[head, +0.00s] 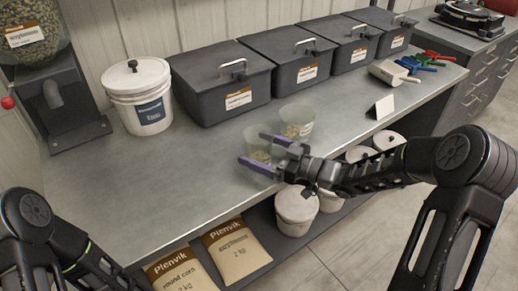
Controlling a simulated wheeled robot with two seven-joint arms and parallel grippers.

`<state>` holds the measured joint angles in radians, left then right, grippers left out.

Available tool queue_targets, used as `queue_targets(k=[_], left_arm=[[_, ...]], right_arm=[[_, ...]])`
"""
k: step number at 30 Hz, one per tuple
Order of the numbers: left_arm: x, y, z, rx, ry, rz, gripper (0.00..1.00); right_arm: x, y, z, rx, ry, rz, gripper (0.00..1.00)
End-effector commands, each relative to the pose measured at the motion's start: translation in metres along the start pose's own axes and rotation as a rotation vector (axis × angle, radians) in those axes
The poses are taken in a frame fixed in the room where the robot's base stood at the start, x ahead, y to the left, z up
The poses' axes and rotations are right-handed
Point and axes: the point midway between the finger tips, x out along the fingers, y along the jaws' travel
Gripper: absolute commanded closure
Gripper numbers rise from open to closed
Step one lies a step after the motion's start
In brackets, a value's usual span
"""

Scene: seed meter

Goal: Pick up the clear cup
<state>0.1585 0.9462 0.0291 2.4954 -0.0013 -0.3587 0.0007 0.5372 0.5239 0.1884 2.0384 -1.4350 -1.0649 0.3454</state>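Two clear cups with pale seed-like contents stand on the grey bench. One clear cup (297,118) is farther back, behind the upper finger of my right gripper. The other clear cup (257,149) is nearer the front, at the fingers. My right gripper (255,151) has purple fingers spread apart, one on the far side and one on the near side of this nearer cup. The fingers partly hide it, and I cannot tell if they touch it. My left arm shows at the lower left; its gripper is out of view.
A white lidded bucket (141,98) and several dark lidded bins (222,83) line the back of the bench (190,185). A small white card (381,107) and coloured scoops (410,64) are at the right. White tubs (296,208) and seed bags (238,250) sit below. The bench's left front is clear.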

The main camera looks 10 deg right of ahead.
Motion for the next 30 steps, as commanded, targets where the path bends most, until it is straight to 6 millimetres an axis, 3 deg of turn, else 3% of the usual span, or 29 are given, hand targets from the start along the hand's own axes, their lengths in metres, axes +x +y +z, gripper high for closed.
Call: queue_targets(k=[23, 30], left_arm=[[0.0, 0.0, 0.0, 0.0, 0.0, 0.0, 0.0], [0.0, 0.0, 0.0, 0.0, 0.0, 0.0, 0.0]], right_arm=[[-0.0001, 0.0, 0.0, 0.0, 0.0, 0.0, 0.72], [0.0, 0.0, -0.0006, 0.0, 0.0, 0.0, 0.73]])
